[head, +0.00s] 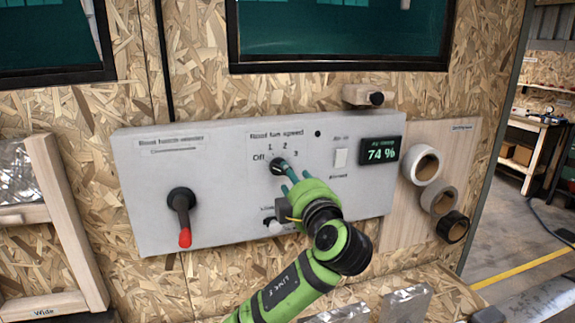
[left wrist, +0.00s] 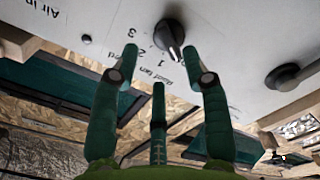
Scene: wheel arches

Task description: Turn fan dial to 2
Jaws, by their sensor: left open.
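The fan dial (head: 279,167) is a dark round knob on the white wall panel, under the label "Roof fan speed", with Off, 1, 2 and 3 around it. In the left wrist view the dial (left wrist: 170,36) shows upside down with a light pointer line. The line seems to lie near 1 or between Off and 1; I cannot tell exactly. My left gripper (head: 287,177) is just in front of the dial, at its lower right. In the left wrist view the gripper's fingers (left wrist: 163,80) are spread, with nothing between them. My right gripper is not in view.
On the panel (head: 225,210) are a red-tipped lever (head: 182,216), a white switch (head: 341,158), a small knob (head: 272,222) below the dial and a display (head: 380,150) reading 74 %. Tape rolls (head: 438,200) hang at right. A wooden shelf frame (head: 66,215) stands at left.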

